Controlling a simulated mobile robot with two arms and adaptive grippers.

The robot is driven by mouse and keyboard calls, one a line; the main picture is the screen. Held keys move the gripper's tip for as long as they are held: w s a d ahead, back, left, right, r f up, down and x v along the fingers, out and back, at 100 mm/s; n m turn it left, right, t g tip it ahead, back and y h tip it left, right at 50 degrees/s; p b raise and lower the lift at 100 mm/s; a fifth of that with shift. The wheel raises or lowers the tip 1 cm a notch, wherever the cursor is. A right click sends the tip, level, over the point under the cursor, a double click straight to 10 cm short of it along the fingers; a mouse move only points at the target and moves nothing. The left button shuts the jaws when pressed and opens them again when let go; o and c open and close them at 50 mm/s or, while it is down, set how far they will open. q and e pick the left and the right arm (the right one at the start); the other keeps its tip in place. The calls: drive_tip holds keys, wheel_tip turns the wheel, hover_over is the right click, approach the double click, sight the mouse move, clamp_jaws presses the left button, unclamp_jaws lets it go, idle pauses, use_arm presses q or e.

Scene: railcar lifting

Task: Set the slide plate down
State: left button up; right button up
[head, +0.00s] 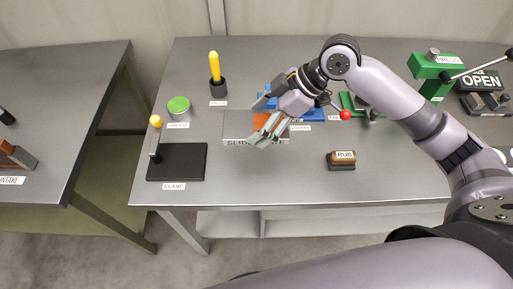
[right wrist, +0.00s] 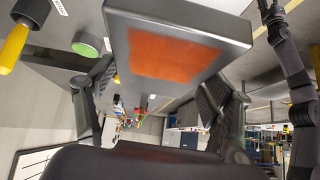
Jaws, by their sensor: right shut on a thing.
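The slide plate (head: 238,126) is a grey slab with an orange-red patch on its face and a label on its front edge. In the head view it is over the middle of the table, behind and right of the clamp base. My right gripper (head: 264,133) is shut on it, fingers at its right part. In the right wrist view the plate (right wrist: 235,32) fills the upper middle, between the two dark fingers. I cannot tell whether its underside touches the tabletop. My left gripper is not in view.
The black clamp base (head: 178,162), a green-topped tin (head: 179,107) and a yellow-handled tool (head: 215,72) stand to the left. A blue fixture (head: 310,112) is behind the gripper. The brown RUB block (head: 342,160) is at right. The front middle of the table (head: 265,180) is clear.

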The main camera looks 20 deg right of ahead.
wheel_tip(320, 180, down, 14)
drive_tip(key=shift+w+r+p, duration=0.1)
drive_tip(key=shift+r+p, duration=0.05)
drive_tip(key=shift+p, duration=0.7)
drive_tip(key=shift+f, duration=0.25)
drive_tip(key=o, duration=1.4)
